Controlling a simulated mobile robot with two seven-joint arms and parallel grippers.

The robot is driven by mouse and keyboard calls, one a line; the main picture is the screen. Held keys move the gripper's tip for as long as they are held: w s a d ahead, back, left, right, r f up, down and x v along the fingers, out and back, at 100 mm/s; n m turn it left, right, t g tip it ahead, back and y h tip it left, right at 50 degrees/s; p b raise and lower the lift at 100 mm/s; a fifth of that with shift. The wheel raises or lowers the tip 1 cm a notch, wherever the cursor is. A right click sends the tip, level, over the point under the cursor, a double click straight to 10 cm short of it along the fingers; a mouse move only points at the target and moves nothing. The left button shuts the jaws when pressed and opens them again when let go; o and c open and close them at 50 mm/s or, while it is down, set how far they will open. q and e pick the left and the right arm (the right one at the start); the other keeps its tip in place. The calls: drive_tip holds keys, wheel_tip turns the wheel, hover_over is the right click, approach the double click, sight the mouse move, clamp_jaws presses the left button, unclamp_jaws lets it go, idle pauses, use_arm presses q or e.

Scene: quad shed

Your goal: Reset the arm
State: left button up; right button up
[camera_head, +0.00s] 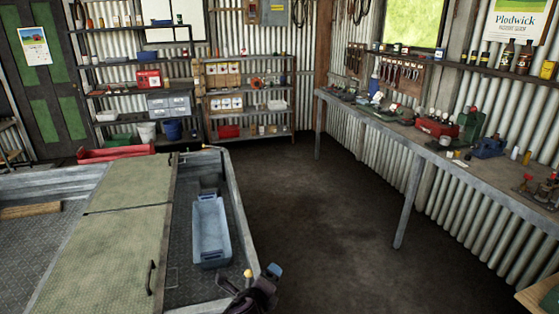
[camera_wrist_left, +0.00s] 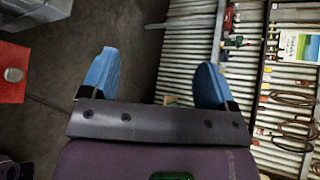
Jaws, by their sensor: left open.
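My left gripper (camera_wrist_left: 156,82) is open in the left wrist view, its two blue fingertips wide apart with nothing between them. The dark floor and the corrugated wall show beyond the gap. The rest of that arm is out of frame. My right gripper is not seen.
A long workbench (camera_head: 398,128) with tools runs along the right wall. Shelves (camera_head: 245,88) line the back wall. The dark floor (camera_head: 320,200) between boat and bench is clear.

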use_arm(q)
drive_tip(key=s+a+r+n+t+b, duration=0.1)
drive_tip(key=s+a+n, duration=0.45)
drive_tip(key=n, duration=0.45)
drive_tip(key=s+a+r+n, duration=0.1)
drive_tip(key=s+a+n, duration=0.45)
drive_tip(key=n, duration=0.45)
drive_tip(key=s+a+f+n+y, duration=0.1)
drive_tip(key=s+a+f+n, duration=0.1)
drive_tip(key=s, duration=0.4)
drive_tip(key=s+a+f+n+g+y+b, duration=0.1)
drive_tip(key=s+a+f, duration=0.3)
drive_tip(key=s+a, duration=0.2)
drive_tip(key=s+a+f+n+g+y, duration=0.1)
drive_tip(key=s+a+f+n+y, duration=0.1)
drive_tip(key=s+a, duration=0.3)
drive_tip(key=s+f, duration=0.1)
drive_tip(key=s, duration=0.1)
drive_tip(key=shift+s+f+n+b, duration=0.3)
drive_tip(key=shift+s, duration=0.1)
drive_tip(key=shift+c, duration=0.3)
